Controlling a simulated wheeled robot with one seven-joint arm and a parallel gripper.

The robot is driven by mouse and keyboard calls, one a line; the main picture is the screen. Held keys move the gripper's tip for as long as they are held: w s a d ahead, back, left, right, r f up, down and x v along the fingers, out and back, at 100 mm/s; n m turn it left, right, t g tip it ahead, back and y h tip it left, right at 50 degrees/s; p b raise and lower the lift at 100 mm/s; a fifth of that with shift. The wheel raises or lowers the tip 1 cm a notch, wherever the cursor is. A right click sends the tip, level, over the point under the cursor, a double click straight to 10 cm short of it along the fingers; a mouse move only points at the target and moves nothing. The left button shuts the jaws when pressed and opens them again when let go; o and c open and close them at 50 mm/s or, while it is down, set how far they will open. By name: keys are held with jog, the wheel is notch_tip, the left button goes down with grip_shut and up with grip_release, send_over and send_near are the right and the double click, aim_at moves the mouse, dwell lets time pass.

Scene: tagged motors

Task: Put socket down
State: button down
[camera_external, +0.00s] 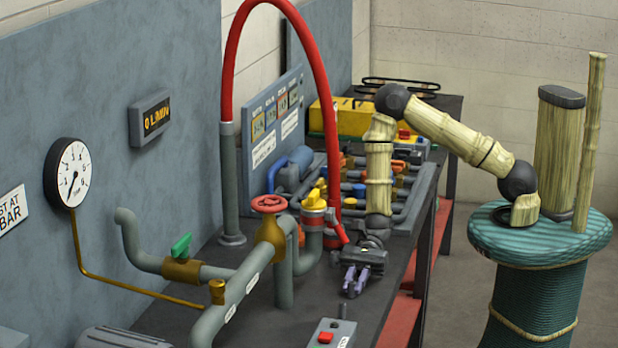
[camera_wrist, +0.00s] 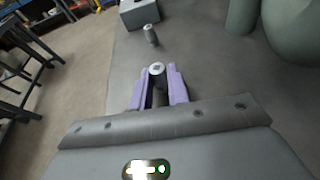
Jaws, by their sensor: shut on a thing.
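The socket (camera_wrist: 157,70) is a small silver-grey cylinder with a hole in its top end. In the wrist view it stands between the purple fingertips of my gripper (camera_wrist: 158,76), which is shut on it. In the external view my gripper (camera_external: 355,281) hangs low over the front part of the dark bench top, with its purple fingers pointing to the front. The socket is too small to make out there. I cannot tell whether the socket touches the bench.
The box has a red button (camera_external: 325,338). Grey pipes (camera_external: 240,300) lie to the left, with a red valve wheel (camera_external: 269,204). The bench edge is close on the right.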

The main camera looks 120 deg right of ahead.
jog(key=shift+f, duration=0.1)
jog(key=c, duration=1.8)
grip_release()
jog(key=shift+f, duration=0.1)
jog(key=o, duration=0.5)
jog(key=shift+c, duration=0.2)
jog(key=shift+r, duration=0.3)
jog(key=v, duration=1.2)
jog(key=shift+f, duration=0.1)
